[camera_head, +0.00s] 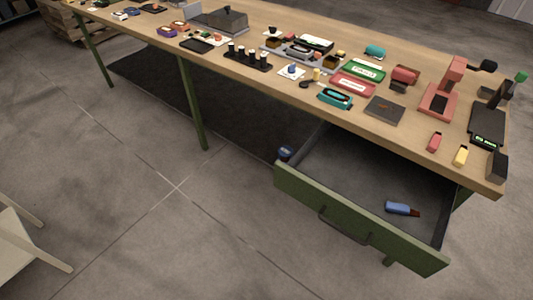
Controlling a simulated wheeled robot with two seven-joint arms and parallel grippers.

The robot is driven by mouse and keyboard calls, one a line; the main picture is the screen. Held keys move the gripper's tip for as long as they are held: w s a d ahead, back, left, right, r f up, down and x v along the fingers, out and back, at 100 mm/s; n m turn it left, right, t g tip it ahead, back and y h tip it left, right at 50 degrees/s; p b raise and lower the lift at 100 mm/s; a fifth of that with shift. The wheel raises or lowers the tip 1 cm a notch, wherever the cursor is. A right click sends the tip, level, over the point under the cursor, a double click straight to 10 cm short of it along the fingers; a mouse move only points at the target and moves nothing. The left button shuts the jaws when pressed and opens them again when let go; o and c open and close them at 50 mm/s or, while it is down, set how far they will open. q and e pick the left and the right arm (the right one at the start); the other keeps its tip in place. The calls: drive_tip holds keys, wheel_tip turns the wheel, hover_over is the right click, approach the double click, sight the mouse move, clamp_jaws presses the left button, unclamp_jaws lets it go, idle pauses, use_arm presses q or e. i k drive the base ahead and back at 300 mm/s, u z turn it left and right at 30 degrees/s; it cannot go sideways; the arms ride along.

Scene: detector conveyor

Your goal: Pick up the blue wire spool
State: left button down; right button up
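A dark blue round item (285,153), which looks like the wire spool, sits in the left front corner of the open drawer (350,170), partly hidden by the drawer front. A blue cylinder with a reddish-brown end (400,208) lies on its side in the right part of the drawer. A small blue item on a white square (291,71) is on the tabletop; it is too small to identify. Neither of my grippers is in view.
The green drawer front with its handle (343,231) sticks out from the long wooden workbench (240,75). Trays, small parts and red tools (440,98) crowd the benchtop. Open concrete floor lies in front. A pale chair or stool (28,245) stands at lower left.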

sight(285, 152)
drive_tip(key=u, duration=0.9)
drive_tip(key=i, duration=2.6)
drive_tip(key=z, duration=1.6)
drive_tip(key=i, duration=0.3)
drive_tip(key=z, duration=0.15)
